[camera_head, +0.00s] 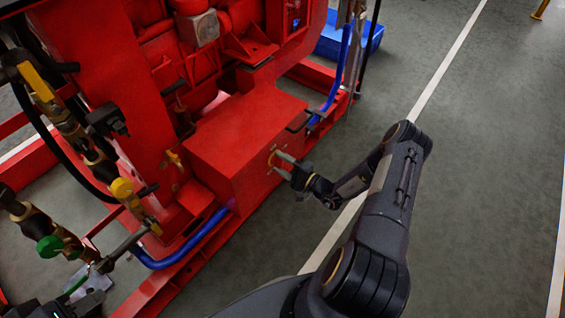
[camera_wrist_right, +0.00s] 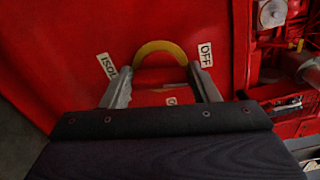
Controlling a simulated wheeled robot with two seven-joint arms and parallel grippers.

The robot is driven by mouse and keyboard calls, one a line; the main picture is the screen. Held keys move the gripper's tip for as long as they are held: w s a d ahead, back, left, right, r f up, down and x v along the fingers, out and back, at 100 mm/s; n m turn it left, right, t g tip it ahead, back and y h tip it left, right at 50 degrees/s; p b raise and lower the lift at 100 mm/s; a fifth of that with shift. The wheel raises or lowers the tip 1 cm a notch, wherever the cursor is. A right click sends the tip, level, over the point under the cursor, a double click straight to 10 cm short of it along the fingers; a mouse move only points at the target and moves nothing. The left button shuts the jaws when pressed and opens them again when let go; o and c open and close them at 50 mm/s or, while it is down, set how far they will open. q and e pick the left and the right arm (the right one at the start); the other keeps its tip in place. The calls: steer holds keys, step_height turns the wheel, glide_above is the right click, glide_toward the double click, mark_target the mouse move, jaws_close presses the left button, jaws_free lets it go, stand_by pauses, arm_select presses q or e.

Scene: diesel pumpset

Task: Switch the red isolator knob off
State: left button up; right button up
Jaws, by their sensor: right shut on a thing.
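The red isolator knob (camera_wrist_right: 160,78) sits in front of a yellow disc (camera_wrist_right: 160,48) on the red box (camera_head: 212,145). In the right wrist view the disc shows as an arc above the knob. An "OFF" label (camera_wrist_right: 205,55) is at its upper right and an "ISOL" label (camera_wrist_right: 107,66) at its left, partly hidden. A third label (camera_wrist_right: 171,101) is mostly hidden. My right gripper (camera_head: 277,160) reaches the box's side, its two fingers on either side of the knob, shut on it. The knob's exact angle is hard to tell.
The red engine frame (camera_head: 130,90) rises behind the box. Blue hoses (camera_head: 185,245), a yellow-handled valve (camera_head: 122,188) and a green-handled valve (camera_head: 50,246) are at the left. A blue tray (camera_head: 360,38) lies at the back. The grey floor (camera_head: 470,200) at right is clear.

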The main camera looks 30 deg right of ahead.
steer(key=shift+f+n, duration=0.1)
steer(key=shift+n, duration=0.7)
steer(key=o, duration=1)
steer(key=shift+s, duration=0.1)
steer(key=p+v, duration=0.2)
steer(key=v, duration=0.5)
steer(key=shift+s+d, duration=0.15)
steer(key=shift+s, duration=0.2)
